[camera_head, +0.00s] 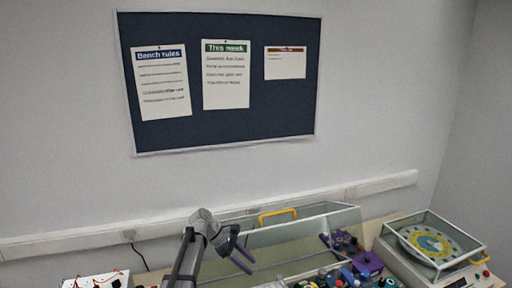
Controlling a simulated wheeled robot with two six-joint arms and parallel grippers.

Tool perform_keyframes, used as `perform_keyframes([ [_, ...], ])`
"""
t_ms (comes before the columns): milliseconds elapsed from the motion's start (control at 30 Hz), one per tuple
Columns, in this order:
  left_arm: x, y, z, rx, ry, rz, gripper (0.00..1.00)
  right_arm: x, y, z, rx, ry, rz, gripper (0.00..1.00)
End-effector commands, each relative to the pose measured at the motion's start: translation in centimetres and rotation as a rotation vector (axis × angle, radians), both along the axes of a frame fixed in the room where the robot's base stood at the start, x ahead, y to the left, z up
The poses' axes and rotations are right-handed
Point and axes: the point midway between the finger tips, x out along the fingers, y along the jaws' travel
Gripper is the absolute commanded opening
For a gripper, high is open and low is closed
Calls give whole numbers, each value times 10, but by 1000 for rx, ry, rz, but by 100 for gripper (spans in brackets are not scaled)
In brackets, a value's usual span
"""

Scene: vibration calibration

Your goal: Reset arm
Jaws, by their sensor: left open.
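My left arm rises from the bottom edge, left of the middle. Its grey wrist bends over to the right, and my left gripper (247,262) points down and to the right with two dark purple fingers. The fingers are a little apart, with nothing seen between them. The gripper shows in front of a clear-walled case with a yellow handle (277,216); I cannot tell how far apart they are. My right gripper is not in view.
On the bench at right stands a device with a yellow and blue dial (430,241) under a clear cover. Several coloured parts, including a purple one (367,263), crowd the bottom middle. A white box with red wires (97,280) is at bottom left. A dark noticeboard (225,125) hangs behind.

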Motion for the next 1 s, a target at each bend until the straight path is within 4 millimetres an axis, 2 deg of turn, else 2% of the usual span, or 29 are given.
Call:
perform_keyframes([
  [33, -43, -11, -40, 58, -72, -116, 48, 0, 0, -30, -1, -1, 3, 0],
  [200, -139, -16, -120, 261, -325, -593, 48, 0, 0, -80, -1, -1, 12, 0],
  [300, -188, -8, -157, 361, -438, -894, 48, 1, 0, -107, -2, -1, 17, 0],
  [400, -226, 5, -183, 436, -513, -1165, 48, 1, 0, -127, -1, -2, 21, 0],
  [500, -251, 17, -199, 487, -555, -1379, 48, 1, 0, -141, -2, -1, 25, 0],
  [600, -265, 25, -206, 515, -574, -1523, 48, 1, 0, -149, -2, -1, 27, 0],
  [733, -271, 31, -209, 532, -581, -1609, 48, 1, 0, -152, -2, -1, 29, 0],
  [1000, -269, 31, -205, 532, -582, -1620, 48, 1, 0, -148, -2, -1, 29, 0],
])
